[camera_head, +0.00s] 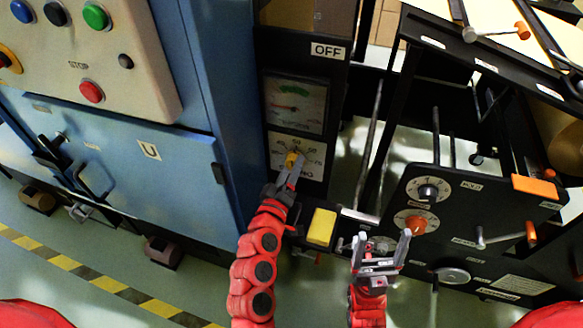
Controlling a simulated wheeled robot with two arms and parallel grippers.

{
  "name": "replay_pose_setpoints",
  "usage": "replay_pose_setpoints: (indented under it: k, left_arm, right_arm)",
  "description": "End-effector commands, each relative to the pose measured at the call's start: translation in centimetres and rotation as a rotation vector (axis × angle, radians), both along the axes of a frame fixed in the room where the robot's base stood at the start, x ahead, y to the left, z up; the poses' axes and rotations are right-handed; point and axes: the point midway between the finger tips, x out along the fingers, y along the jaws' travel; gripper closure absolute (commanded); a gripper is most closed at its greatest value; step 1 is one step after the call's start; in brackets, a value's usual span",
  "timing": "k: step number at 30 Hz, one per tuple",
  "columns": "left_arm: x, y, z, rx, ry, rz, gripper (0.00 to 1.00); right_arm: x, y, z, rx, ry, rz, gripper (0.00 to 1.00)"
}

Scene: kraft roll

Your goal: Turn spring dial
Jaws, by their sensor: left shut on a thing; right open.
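My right gripper (381,241) is open and empty, pointing up. It is just left of an orange dial (416,223) on the black machine plate. A dark dial (428,192) with a numbered ring is above that orange dial.
The gauge (296,104) and an OFF label (327,50) are above the knob. A yellow block (321,227) is right of my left arm. A blue cabinet (130,160) with coloured buttons stands left. A crank with an orange handle (531,233) projects at right.

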Motion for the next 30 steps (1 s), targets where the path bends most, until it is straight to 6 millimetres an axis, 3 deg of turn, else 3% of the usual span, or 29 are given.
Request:
replay_pose_setpoints:
  k: [9, 24, 25, 29, 30]
  left_arm:
    - [0.07, 0.05, 0.21, -0.1, 0.028, 0.001, 1.0]
    - [0.07, 0.03, 0.27, -0.115, 0.031, 0.001, 1.0]
    - [0.08, 0.04, 0.28, -0.115, 0.031, 0.001, 0.39]
    - [0.08, 0.04, 0.24, -0.114, 0.032, 0.001, 0.16]
    - [0.08, 0.05, 0.22, -0.114, 0.032, 0.001, 0.15]
  right_arm:
    - [0.0, 0.0, -0.1, 0.0, 0.0, 0.0, 0.2]
    - [0.0, 0.0, -0.09, 0.0, 0.0, 0.0, 0.2]
    - [0.0, 0.0, -0.09, 0.0, 0.0, 0.0, 0.2]
    - [0.0, 0.0, -0.1, 0.0, 0.0, 0.0, 0.2]
    - [0.0, 0.0, -0.09, 0.0, 0.0, 0.0, 0.2]
